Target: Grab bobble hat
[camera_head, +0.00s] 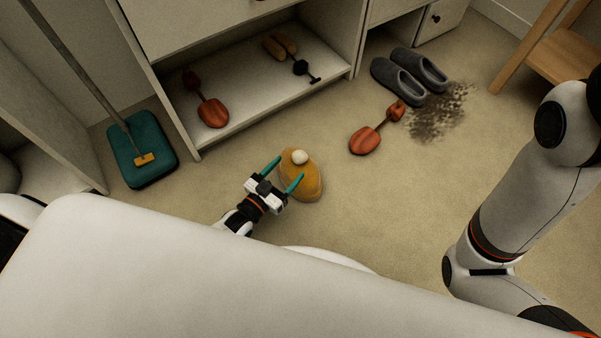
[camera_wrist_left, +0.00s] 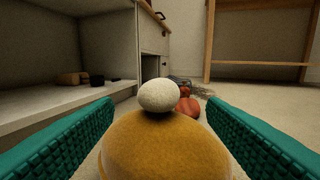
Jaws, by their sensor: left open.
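The bobble hat (camera_head: 302,184) is mustard yellow with a round cream bobble on top, and it lies on the beige floor. My left gripper (camera_head: 284,171) is open, with its two teal fingers reaching toward the hat's near side. In the left wrist view the hat (camera_wrist_left: 165,148) sits low in the middle, between the two finger pads. Gaps show between the pads and the bobble; contact with the hat's lower sides is hard to tell. My right arm shows at the right of the head view, but its gripper is out of view.
A white shelf unit (camera_head: 235,120) stands behind, holding a red-orange object (camera_head: 212,112) and brown items. Another red-orange object (camera_head: 365,141) and grey slippers (camera_head: 395,80) lie on the floor near a dark dirt patch (camera_head: 437,115). A teal mop head (camera_head: 143,150) is at left.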

